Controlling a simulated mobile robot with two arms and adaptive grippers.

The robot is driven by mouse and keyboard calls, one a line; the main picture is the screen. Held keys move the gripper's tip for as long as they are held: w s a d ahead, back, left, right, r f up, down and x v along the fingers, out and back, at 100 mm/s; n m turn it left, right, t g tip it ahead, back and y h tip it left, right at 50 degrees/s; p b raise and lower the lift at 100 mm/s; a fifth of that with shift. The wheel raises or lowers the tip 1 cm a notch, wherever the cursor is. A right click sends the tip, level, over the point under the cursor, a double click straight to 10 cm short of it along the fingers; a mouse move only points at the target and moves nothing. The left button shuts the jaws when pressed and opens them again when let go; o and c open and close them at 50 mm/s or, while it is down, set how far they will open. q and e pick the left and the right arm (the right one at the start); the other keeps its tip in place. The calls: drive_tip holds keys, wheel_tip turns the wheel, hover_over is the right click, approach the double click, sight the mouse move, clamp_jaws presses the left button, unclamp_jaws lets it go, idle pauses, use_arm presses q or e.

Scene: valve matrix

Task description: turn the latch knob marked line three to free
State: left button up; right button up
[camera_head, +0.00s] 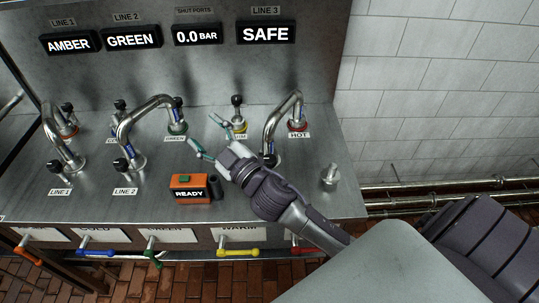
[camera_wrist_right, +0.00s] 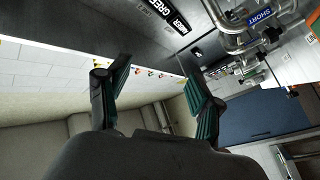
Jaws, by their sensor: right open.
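The LINE 3 display (camera_head: 265,32) on the back panel reads SAFE. A dark knob (camera_head: 269,158) stands on the steel counter just right of my right gripper, partly covered by it; I cannot read a line three label there. My right gripper (camera_head: 203,132) is open and empty over the counter, its teal fingers spread toward the back left, between the green-ringed and yellow-ringed fittings. In the right wrist view the two fingers (camera_wrist_right: 155,75) are apart with nothing between them. My left gripper is not in view.
Bent steel pipes, including one at the HOT fitting (camera_head: 298,127), rise from the counter. An orange READY box (camera_head: 190,188) sits near the front edge. LINE 1 (camera_head: 56,167) and LINE 2 (camera_head: 121,165) knobs are to the left. A metal stub (camera_head: 330,175) stands at right.

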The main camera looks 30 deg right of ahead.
drive_tip(key=s+a+r+n+g+y, duration=0.1)
drive_tip(key=a+r+n+g+y, duration=0.2)
drive_tip(key=a+n+g+y, duration=0.45)
drive_tip(key=s+a+r+n+g+y, duration=0.15)
drive_tip(key=a+r+n+y, duration=0.25)
drive_tip(key=n+y, duration=0.5)
drive_tip(key=n+g+h, duration=0.4)
drive_tip(key=g+h, duration=0.7)
drive_tip(key=h, duration=1)
hover_over(270, 158)
wheel_tip(270, 158, down, 9)
wheel_tip(270, 158, down, 14)
drive_tip(key=shift+r+p, duration=0.25)
drive_tip(key=shift+p, duration=0.95)
drive_tip(key=shift+a, duration=0.1)
